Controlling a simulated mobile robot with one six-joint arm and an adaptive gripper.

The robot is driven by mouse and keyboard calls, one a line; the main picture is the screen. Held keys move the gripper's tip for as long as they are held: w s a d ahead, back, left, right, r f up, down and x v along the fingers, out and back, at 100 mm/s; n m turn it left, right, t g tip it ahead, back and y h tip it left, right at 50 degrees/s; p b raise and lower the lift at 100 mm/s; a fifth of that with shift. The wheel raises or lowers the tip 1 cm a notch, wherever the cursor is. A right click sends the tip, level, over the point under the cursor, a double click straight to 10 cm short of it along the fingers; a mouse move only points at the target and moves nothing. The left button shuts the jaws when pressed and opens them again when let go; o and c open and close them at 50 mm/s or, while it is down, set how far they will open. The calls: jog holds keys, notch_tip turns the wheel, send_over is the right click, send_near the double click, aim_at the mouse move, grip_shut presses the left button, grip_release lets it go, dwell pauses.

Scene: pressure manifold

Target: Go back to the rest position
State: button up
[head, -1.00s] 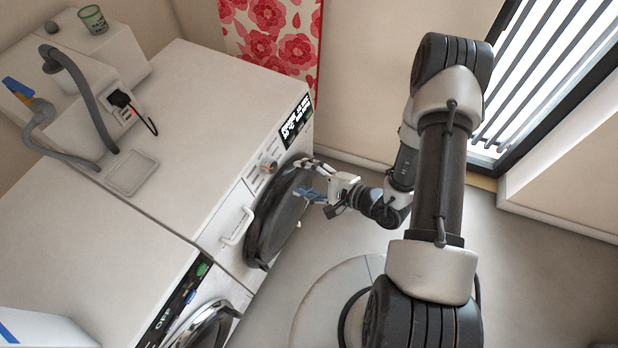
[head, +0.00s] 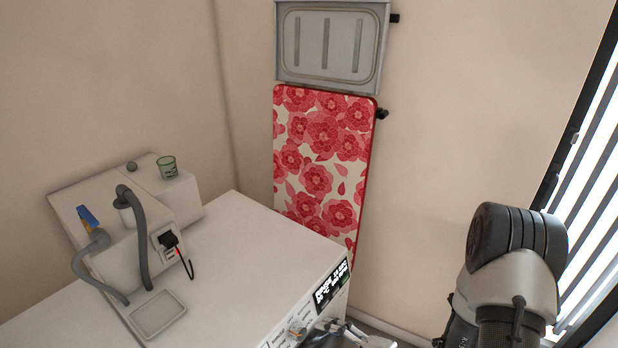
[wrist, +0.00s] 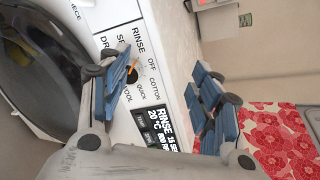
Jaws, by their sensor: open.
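My gripper (wrist: 163,90) is open in the wrist view, its two blue-padded fingers spread apart with nothing held between them. It is near the front control panel (wrist: 145,50) of the washing machine, whose dial (wrist: 132,75) shows close to the left finger. Whether a finger touches the dial I cannot tell. In the head view only a small part of my gripper (head: 352,335) shows at the bottom edge, beside the machine's panel (head: 332,284). The rest of it is cut off by the frame. My dark and light arm link stands at the right.
The dark round door (wrist: 50,45) lies left in the wrist view. A red floral board (head: 322,160) hangs on the wall. A barred window (head: 590,190) is at right.

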jog(key=s+a+r+n+g+h, duration=0.1)
jog(key=s+a+r+n+g, duration=0.1)
jog(key=s+r+n+g, duration=0.45)
jog(key=s+a+r+n+g, duration=0.25)
jog(key=s+r, duration=0.25)
jog(key=r, duration=0.4)
jog(key=s+d+r+n+t+h, duration=0.3)
jog(key=s+d+r+t+h, duration=0.3)
jog(key=d+r+h, duration=0.4)
jog(key=d+h, duration=0.1)
jog(key=d, duration=0.2)
jog(key=shift+s+d+r+n, duration=0.15)
jog(key=shift+s+d+n, duration=0.05)
jog(key=shift+n, duration=0.1)
